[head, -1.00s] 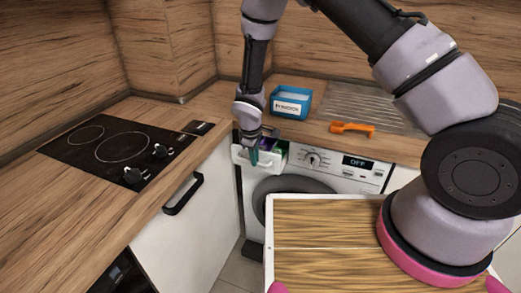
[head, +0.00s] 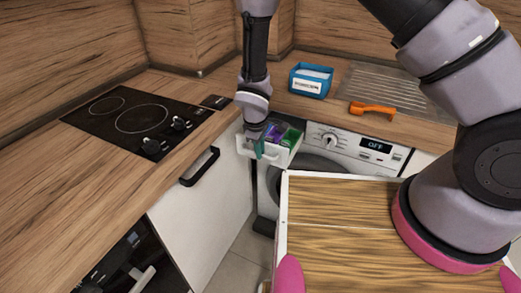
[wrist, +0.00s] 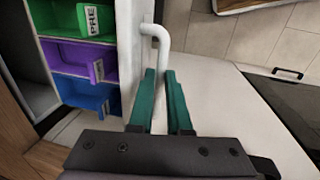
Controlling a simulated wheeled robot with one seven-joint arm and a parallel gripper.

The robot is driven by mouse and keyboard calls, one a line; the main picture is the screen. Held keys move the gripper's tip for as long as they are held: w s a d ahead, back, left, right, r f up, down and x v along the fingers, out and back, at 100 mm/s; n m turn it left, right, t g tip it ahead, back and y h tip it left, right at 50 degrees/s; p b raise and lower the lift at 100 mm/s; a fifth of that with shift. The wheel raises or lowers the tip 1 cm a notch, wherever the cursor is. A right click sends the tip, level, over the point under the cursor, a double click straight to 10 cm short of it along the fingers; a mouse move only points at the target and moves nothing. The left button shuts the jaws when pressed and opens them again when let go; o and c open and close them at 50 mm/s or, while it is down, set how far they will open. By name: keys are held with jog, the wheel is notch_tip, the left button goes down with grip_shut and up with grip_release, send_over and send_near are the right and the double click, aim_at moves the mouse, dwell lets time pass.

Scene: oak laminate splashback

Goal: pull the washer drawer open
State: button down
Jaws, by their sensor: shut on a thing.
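The washer drawer (head: 281,157) is pulled out from the washing machine (head: 340,155), at its upper left. Its white front stands clear of the machine, and coloured compartments show inside it. In the wrist view, the green (wrist: 83,20), purple (wrist: 85,64) and blue (wrist: 88,95) compartments show. My gripper (head: 259,151) is at the drawer front, its teal fingers shut on the white drawer handle (wrist: 157,36). The fingertips (wrist: 161,76) also show in the wrist view, one on each side of the handle's lower end.
A cabinet door with a black handle (head: 200,167) is left of the drawer. A hob (head: 140,119) lies on the left counter. A blue box (head: 310,80) and an orange object (head: 372,109) are on the counter behind. A wooden-topped surface (head: 340,235) is in front of the washer.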

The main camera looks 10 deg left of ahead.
jog(key=c, duration=1.2)
grip_release()
jog(key=shift+o, duration=0.2)
notch_tip(320, 180, up, 11)
jog(key=s, duration=0.2)
jog(key=shift+a+f, duration=0.15)
jog(key=shift+a, duration=0.2)
